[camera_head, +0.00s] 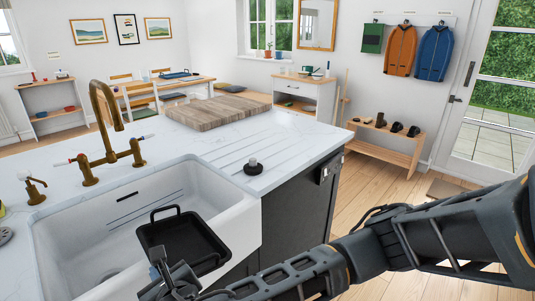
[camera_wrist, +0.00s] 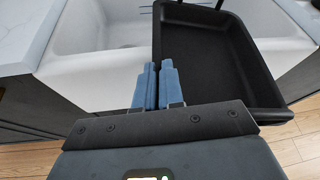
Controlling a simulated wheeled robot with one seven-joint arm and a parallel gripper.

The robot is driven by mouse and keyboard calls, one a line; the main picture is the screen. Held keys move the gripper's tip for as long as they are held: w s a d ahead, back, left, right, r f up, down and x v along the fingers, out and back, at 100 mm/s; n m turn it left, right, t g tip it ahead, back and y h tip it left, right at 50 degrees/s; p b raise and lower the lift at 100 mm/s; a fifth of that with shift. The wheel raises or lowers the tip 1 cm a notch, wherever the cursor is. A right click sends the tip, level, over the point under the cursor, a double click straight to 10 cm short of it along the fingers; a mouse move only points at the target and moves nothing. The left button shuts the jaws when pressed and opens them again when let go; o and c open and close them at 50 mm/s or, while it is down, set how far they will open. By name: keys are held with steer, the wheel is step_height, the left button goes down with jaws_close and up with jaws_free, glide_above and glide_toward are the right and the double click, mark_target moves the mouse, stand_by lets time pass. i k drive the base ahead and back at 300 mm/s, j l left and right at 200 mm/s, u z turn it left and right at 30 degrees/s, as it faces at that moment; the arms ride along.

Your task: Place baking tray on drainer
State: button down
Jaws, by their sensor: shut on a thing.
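The black baking tray (camera_head: 182,240) is held over the front edge of the white sink, with a loop handle on its far side. My gripper (camera_head: 165,275) is at the tray's near left corner. In the wrist view the tray (camera_wrist: 215,60) extends up and right from my gripper (camera_wrist: 158,82), whose blue-grey fingers are close together at the tray's left rim. The exact grip point is partly hidden. The drainer seems to be the grooved part of the white worktop (camera_head: 272,150) to the right of the sink.
The white sink (camera_head: 80,225) lies under and left of the tray, with a brass tap (camera_head: 105,120) behind it. A black plug (camera_head: 253,167) sits on the grooved worktop. A wooden board (camera_head: 218,111) lies behind the grooves. Dark cabinet fronts (camera_head: 300,205) stand below.

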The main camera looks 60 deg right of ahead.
mark_target(276, 147)
steer(key=k+l+z, duration=0.25)
steer(key=l, duration=0.25)
steer(key=l+z, duration=0.5)
steer(key=i+j+z, duration=0.1)
steer(key=j+z, duration=0.4)
steer(key=l, duration=0.15)
